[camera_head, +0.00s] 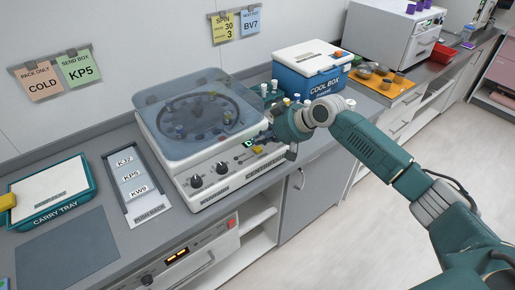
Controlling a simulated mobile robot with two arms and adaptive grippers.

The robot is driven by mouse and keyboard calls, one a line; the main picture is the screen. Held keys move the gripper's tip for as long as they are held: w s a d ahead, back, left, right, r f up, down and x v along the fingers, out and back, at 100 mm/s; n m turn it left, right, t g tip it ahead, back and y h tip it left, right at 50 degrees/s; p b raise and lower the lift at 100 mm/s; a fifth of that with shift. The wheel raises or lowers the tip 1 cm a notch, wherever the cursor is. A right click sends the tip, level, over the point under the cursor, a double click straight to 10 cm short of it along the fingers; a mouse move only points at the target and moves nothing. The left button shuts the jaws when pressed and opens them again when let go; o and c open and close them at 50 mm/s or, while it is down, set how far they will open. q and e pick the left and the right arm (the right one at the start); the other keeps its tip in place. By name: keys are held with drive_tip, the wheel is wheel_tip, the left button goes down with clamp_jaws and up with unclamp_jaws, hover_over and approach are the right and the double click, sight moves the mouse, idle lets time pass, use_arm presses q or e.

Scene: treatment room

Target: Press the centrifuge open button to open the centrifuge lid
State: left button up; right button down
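The centrifuge (215,196) stands on the grey counter in the middle of the head view. Its see-through bluish lid (178,98) lies down over the round rotor, and tubes show inside. The sloped front panel has two dark knobs, a small green-lit display (248,143) and small controls to its right. I cannot make out the open button; the gripper covers part of that end. My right gripper (272,137) is at the panel's right end, very close to it. Whether it touches, and whether its fingers are open, cannot be seen. My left gripper is out of view.
A blue and white cool box (312,82) stands behind my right wrist, with capped tubes beside it. An orange mat (392,92) with bowls is farther back. My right arm spans the right side.

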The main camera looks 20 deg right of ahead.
sight(259, 149)
drive_tip(key=shift+f, duration=0.1)
idle(0.7)
drive_tip(key=shift+f, duration=0.3)
drive_tip(key=shift+f, duration=0.6)
idle(0.6)
drive_tip(key=shift+r, duration=0.1)
drive_tip(key=shift+r+p, duration=0.85)
drive_tip(key=shift+r, duration=0.1)
wheel_tip(259, 149, up, 5)
drive_tip(key=p, duration=0.5)
